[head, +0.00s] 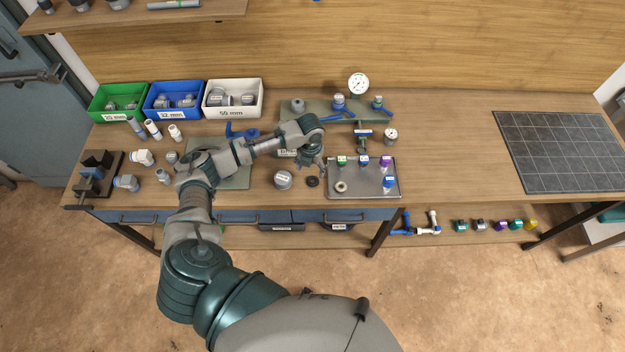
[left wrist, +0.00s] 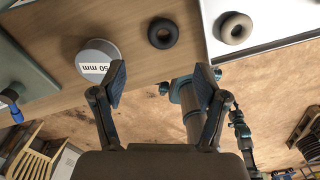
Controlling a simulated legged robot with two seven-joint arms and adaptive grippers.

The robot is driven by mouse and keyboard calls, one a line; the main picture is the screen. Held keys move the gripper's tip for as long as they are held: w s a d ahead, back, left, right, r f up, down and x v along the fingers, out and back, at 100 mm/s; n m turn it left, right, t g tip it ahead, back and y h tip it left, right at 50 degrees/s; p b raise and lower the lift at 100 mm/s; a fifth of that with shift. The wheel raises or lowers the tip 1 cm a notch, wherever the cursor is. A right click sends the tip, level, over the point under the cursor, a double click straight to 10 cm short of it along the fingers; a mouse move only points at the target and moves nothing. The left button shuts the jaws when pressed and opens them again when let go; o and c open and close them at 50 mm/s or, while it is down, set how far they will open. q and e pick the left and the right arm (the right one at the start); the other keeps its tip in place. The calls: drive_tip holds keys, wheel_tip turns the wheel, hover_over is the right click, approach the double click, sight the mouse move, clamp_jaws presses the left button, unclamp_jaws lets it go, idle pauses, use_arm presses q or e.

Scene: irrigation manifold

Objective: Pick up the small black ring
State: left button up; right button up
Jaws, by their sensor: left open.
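The small black ring (head: 312,182) lies flat on the wooden bench, between a grey 50 mm cap (head: 283,180) and the grey tray (head: 394,193). It also shows whole near the top middle of the left wrist view (left wrist: 163,33). My left gripper (head: 316,167) is above the bench, just behind the ring in the head view. In the left wrist view its two fingers (left wrist: 161,82) are spread apart with nothing between them, and the ring is beyond the fingertips. My right gripper does not show.
A pale ring (head: 341,186) lies in the tray with several coloured-topped parts. The cap also shows in the left wrist view (left wrist: 98,52), close to one finger. A manifold with a gauge (head: 358,83) stands behind. The bench between tray and dark grid panel (head: 560,150) is clear.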

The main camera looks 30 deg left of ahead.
sight(312, 179)
use_arm(q)
drive_tip(key=f, duration=0.5)
drive_tip(key=f+p, duration=0.1)
drive_tip(key=f, duration=0.2)
drive_tip(key=shift+w+d, duration=0.15)
drive_tip(key=shift+w, duration=0.1)
drive_tip(key=c, duration=0.8)
